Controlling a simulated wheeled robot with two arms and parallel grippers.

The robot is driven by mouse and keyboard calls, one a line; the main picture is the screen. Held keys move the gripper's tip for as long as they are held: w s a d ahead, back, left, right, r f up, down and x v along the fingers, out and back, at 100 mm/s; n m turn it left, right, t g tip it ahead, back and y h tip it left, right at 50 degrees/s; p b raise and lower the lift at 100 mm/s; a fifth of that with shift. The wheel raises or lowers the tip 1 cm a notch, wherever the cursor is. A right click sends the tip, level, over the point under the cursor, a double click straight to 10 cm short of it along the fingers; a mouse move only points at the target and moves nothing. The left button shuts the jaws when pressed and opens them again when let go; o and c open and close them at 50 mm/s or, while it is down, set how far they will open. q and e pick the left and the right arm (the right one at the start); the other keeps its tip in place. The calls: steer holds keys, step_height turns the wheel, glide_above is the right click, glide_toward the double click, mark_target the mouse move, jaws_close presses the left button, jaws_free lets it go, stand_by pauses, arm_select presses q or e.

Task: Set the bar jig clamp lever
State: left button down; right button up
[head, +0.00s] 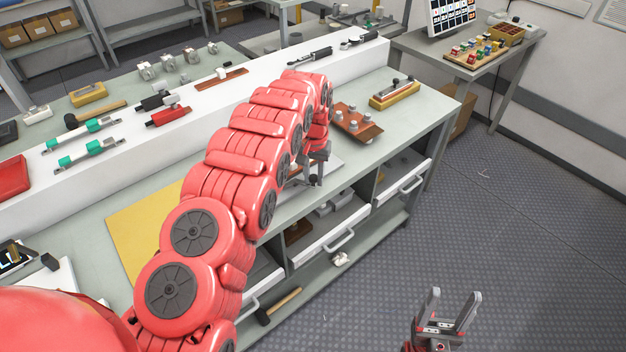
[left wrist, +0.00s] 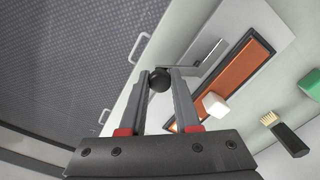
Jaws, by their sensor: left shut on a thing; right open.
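My left gripper (head: 315,180) reaches over the front part of the workbench. In the left wrist view its fingers (left wrist: 160,76) are shut on a round black knob (left wrist: 159,84), which appears to be the clamp lever's end. In the head view my arm hides most of the jig. My right gripper (head: 446,312) is open and empty, above the floor at the lower right.
Drawers with handles (head: 340,240) line the bench front. Open floor (head: 520,220) lies right.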

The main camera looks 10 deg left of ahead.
arm_select(q)
steer(key=shift+w, duration=0.1)
steer(key=c, duration=0.6)
jaws_free()
steer(key=shift+r, duration=0.15)
step_height(320, 180, up, 2)
steer(key=shift+r+b, duration=0.1)
steer(key=shift+b, duration=0.35)
step_height(320, 180, up, 15)
steer(key=p, duration=0.4)
steer(key=shift+p, duration=0.3)
